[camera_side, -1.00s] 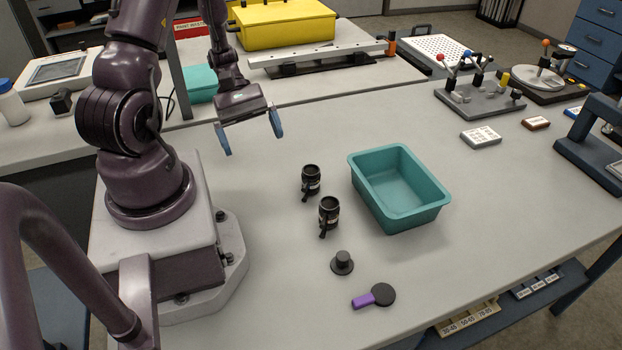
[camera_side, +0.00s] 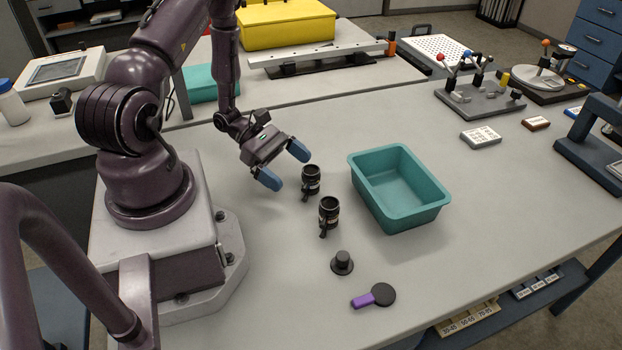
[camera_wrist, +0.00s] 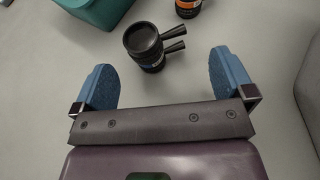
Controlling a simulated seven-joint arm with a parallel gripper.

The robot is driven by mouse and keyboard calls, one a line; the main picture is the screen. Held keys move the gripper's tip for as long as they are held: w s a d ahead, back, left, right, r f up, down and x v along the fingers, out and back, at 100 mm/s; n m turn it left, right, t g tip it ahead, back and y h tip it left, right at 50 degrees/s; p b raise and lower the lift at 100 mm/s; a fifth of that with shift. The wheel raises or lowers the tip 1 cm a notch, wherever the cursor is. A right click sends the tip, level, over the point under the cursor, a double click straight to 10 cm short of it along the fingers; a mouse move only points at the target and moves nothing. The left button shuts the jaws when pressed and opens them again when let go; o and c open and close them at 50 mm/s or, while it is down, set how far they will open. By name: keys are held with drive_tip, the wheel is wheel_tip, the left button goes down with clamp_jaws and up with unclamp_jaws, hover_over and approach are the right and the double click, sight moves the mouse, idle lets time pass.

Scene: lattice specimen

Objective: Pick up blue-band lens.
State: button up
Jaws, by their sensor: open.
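The blue-band lens (camera_side: 311,179) is a small black cylinder with side levers, standing on the table. In the wrist view, the lens (camera_wrist: 143,42) lies ahead of the fingers, about midway between them, and a thin blue band shows low on its side. My gripper (camera_side: 284,165) is open and empty, above and just left of this lens in the side view. The gripper's blue finger pads (camera_wrist: 163,70) are spread wide in the wrist view. A second black lens (camera_side: 329,213) stands nearer the side camera. Its orange band (camera_wrist: 187,5) shows at the wrist view's top edge.
A teal bin (camera_side: 420,222) stands right of the lenses; its edge (camera_wrist: 92,12) shows in the wrist view. A small black knobbed piece (camera_side: 342,263) and a black disc with a purple handle (camera_side: 375,297) lie nearer the side camera. The table front right is clear.

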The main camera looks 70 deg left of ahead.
sight(304, 179)
drive_tip(key=x, duration=0.5)
drive_tip(key=shift+w+f, duration=0.15)
drive_tip(key=shift+c, duration=0.2)
drive_tip(key=c, duration=1)
